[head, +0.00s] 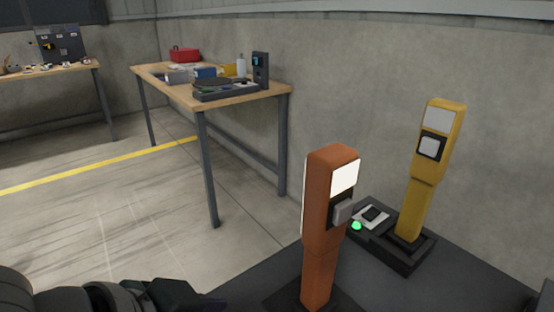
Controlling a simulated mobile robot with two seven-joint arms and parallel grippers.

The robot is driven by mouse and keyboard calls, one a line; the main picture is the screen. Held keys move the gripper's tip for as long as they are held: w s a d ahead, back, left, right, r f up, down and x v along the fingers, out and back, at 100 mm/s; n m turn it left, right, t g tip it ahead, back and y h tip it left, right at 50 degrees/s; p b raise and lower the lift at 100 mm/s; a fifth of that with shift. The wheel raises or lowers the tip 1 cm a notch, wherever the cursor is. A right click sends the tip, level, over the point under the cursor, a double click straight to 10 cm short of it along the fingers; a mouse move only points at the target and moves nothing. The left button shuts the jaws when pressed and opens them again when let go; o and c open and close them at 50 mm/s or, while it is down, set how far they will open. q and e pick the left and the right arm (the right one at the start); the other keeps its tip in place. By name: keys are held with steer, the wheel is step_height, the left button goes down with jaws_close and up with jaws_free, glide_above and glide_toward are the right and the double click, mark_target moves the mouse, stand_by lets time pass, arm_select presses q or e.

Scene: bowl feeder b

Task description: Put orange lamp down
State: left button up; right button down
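The orange lamp (322,215) is upright in the front middle of the head view, with a lit white panel and a grey block on its side. Its narrow lower end meets a dark square patch on the dark top, near the bottom edge; I cannot tell how firmly it is seated. My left gripper (195,298) is at the bottom edge, left of the lamp and apart from it in the picture. Its fingers are dark and partly cut off, so their opening is unclear. My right gripper does not show.
A yellow lamp (431,165) stands in a dark base (405,256) on the dark top (455,285), near the wall. A green light (356,226) glows beside the orange lamp. A wooden table (160,75) with tools and boxes stands behind. Open floor lies left.

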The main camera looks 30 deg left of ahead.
arm_select(q)
steer(key=s+a+r+g+y, duration=0.1)
steer(key=s+g, duration=0.3)
steer(key=s, duration=0.4)
steer(key=shift+r, duration=0.5)
steer(key=shift+a, duration=0.1)
step_height(320, 180, up, 51)
steer(key=p, duration=5.1)
